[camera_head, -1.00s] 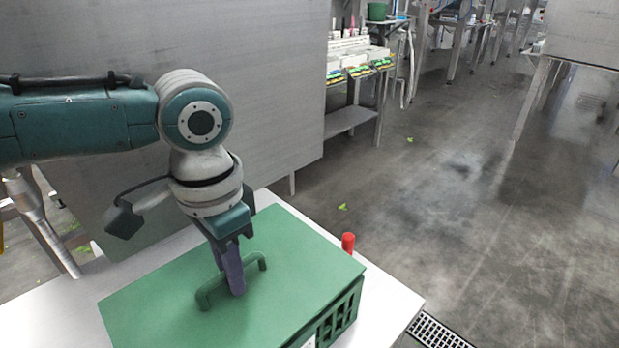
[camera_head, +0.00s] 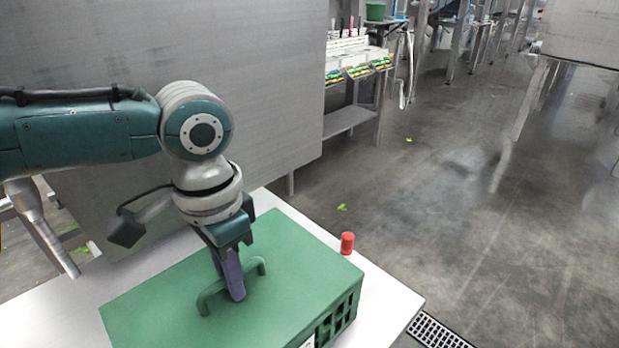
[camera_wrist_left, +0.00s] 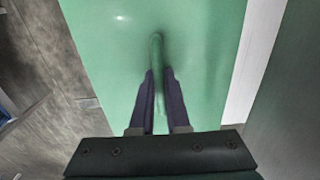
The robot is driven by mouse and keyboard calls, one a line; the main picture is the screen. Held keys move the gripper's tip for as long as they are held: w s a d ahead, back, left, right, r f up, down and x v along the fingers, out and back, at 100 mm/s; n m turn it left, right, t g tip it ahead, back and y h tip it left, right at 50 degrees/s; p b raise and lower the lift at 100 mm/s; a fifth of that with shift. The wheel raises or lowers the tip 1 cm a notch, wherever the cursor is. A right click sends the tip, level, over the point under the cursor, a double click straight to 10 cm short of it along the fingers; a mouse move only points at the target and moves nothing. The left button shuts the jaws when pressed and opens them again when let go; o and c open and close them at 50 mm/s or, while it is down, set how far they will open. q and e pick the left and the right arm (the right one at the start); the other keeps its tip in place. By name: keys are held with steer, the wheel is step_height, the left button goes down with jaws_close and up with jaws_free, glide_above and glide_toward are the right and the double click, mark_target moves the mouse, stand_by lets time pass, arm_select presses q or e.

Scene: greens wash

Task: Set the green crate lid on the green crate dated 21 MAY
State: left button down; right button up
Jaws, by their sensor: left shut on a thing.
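The green crate lid (camera_head: 290,238) lies level over the green crate (camera_head: 340,318) on the white table; any small gap between them cannot be told. The crate shows its slotted right side and part of a white label (camera_head: 308,342), cut off by the frame, so no date can be read. My left gripper (camera_head: 236,290) is shut on the lid's handle. In the left wrist view the lid (camera_wrist_left: 110,50) fills the middle, and the two fingers (camera_wrist_left: 160,80) stand either side of the handle (camera_wrist_left: 156,50). My right gripper is not in view.
A red cylinder (camera_head: 347,243) stands behind the lid's right corner on the white table (camera_head: 390,308). A large grey metal panel (camera_head: 270,80) rises behind my left arm. A floor drain grate (camera_head: 438,332) lies right of the table. The floor beyond is mostly clear.

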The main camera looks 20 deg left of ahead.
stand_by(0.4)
arm_select(q)
steer(key=c, duration=0.8)
jaws_free()
step_height(320, 180, up, 10)
steer(key=shift+f+p, duration=0.1)
steer(key=shift+p, duration=0.6)
steer(key=s+d+f+m+t+h, duration=0.1)
steer(key=s+d+f+t+h, duration=0.15)
steer(key=s+d, duration=0.65)
steer(key=s+a+n+t+y, duration=0.1)
steer(key=s+a+n+y, duration=0.1)
steer(key=s+a+n, duration=0.4)
steer(key=r+p, duration=1.2)
steer(key=p, duration=0.1)
steer(key=r+m+p, duration=0.1)
steer(key=r+p, duration=1.1)
steer(key=r, duration=0.1)
steer(key=s+r+m+p, duration=0.1)
steer(key=r+p, duration=1.2)
steer(key=shift+d+r+p, duration=0.1)
steer(key=shift+r+p, duration=0.1)
steer(key=shift+p, duration=0.15)
